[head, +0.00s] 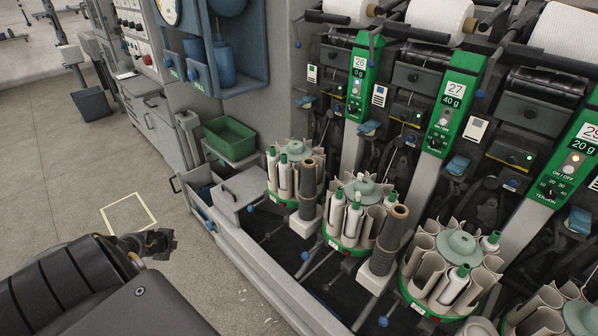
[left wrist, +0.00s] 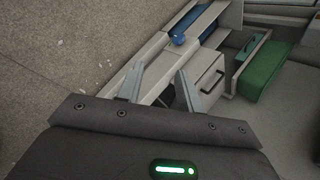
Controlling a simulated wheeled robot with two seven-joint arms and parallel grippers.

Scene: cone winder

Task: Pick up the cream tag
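I cannot pick out a cream tag for certain. Small pale cards with a dark square are on the winder front, one at the left (head: 312,73), one in the middle (head: 380,95) and one at the right (head: 477,131); I cannot tell if any is the tag. My left gripper (head: 158,242) is above the floor, left of the machine and well away from these cards. In the left wrist view its two fingers (left wrist: 160,85) are apart with nothing between them, seen against the grey trough edge. My right gripper is not in view.
A green bin (head: 229,138) stands at the machine's left end; it also shows in the left wrist view (left wrist: 265,72). Round magazines (head: 350,215) with green-topped bobbins line the front. A yellow outline (head: 129,214) marks the floor. The floor at left is clear.

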